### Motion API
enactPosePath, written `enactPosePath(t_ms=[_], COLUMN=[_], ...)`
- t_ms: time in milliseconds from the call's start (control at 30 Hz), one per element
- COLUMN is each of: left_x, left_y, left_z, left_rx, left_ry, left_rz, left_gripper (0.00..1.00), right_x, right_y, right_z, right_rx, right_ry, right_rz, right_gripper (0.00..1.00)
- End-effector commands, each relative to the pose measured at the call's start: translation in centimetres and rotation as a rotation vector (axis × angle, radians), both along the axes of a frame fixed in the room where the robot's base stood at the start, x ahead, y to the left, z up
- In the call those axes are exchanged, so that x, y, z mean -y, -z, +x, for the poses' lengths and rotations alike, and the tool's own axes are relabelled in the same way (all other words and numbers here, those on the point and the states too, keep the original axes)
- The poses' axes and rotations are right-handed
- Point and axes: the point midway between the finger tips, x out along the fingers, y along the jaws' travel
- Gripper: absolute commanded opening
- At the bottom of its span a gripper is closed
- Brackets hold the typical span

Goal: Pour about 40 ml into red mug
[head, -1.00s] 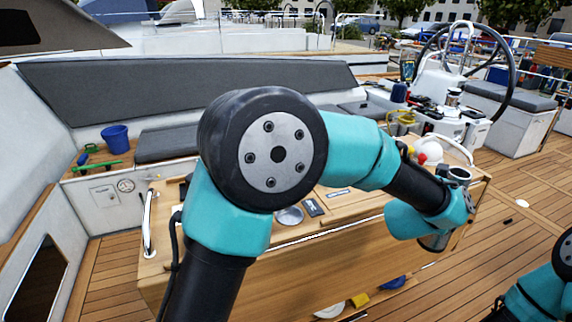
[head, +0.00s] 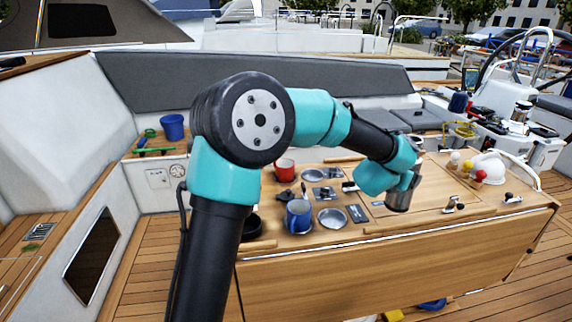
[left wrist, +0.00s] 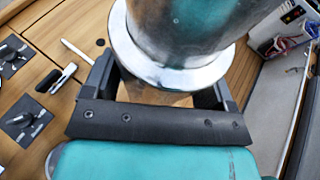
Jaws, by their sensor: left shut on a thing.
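The red mug (head: 285,169) stands upright on the wooden table (head: 470,228), partly bordered by my arm in the head view. My left gripper (head: 408,178) is to the right of the mug, above the table. It is shut on a shiny metal vessel (head: 399,199). In the left wrist view the vessel (left wrist: 180,35) sits between the fingers of my left gripper (left wrist: 163,88), with its flared rim or base close to the camera. Its contents are hidden. My right gripper is out of view.
A blue mug (head: 298,216) stands in front of the red mug. A white cap-like object (head: 489,166) and small coloured balls (head: 467,167) are at the table's right. The middle-right tabletop is mostly clear.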

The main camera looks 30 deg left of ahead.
Motion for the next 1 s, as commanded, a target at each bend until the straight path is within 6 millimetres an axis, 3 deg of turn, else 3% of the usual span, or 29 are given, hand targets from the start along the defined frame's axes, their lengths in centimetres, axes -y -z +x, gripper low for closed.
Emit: enactPosePath(t_ms=[100, 467, 1000], left_x=[-3.7, -14.2, -29.2], left_y=[-0.3, -0.7, -1.6], left_z=[0.7, 1.8, 0.5], left_rx=[0.003, 0.003, 0.011], left_ry=[-0.047, -0.175, -0.354], left_rz=[0.000, 0.004, 0.024], left_gripper=[0.40, 0.40, 0.40], right_x=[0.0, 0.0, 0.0], right_y=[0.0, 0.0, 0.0], right_z=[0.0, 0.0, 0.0], right_rx=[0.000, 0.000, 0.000], right_ry=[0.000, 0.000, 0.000], right_rz=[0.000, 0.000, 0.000], right_gripper=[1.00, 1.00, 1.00])
